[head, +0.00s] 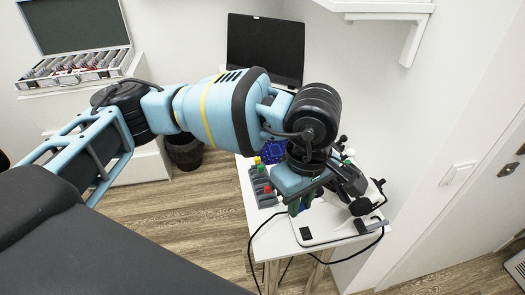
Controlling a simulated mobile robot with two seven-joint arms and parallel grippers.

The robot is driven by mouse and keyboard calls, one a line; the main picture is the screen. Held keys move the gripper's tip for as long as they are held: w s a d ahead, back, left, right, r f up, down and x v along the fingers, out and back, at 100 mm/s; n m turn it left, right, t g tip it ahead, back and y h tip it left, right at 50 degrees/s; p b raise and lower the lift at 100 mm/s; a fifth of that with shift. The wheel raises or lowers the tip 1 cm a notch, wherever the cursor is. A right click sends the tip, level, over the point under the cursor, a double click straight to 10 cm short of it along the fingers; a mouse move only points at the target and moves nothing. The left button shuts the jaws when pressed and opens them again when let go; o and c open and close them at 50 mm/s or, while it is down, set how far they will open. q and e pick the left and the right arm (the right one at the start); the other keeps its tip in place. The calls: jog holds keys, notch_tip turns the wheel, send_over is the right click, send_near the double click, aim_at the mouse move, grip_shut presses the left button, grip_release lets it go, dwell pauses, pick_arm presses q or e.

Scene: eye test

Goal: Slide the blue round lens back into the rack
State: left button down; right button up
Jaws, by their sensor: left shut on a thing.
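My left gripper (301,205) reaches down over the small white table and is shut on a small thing. A blue sliver of it, which looks like the blue round lens (306,201), shows at the fingertips; most of it is hidden by the gripper. The grey rack (262,188) stands on the table just left of the gripper, with yellow, green and red pieces in it. The held thing is apart from the rack, to its right. My right gripper is not in view.
A black and white instrument (352,190) stands on the white table (285,236), close right of my gripper. A dark blue patterned thing (272,151) is behind the rack. A dark cable hangs off the front. A dark screen (265,45) and an open lens case (75,68) are farther back.

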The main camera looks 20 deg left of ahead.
pick_arm(q)
jog(key=w+a+m, duration=0.2)
jog(key=a+m, duration=0.3)
jog(key=a, duration=0.1)
jog(key=w+a+m, duration=0.3)
jog(key=a+m, duration=0.3)
jog(key=a, duration=0.1)
jog(key=shift+w+f, duration=0.25)
jog(key=shift+f, duration=0.2)
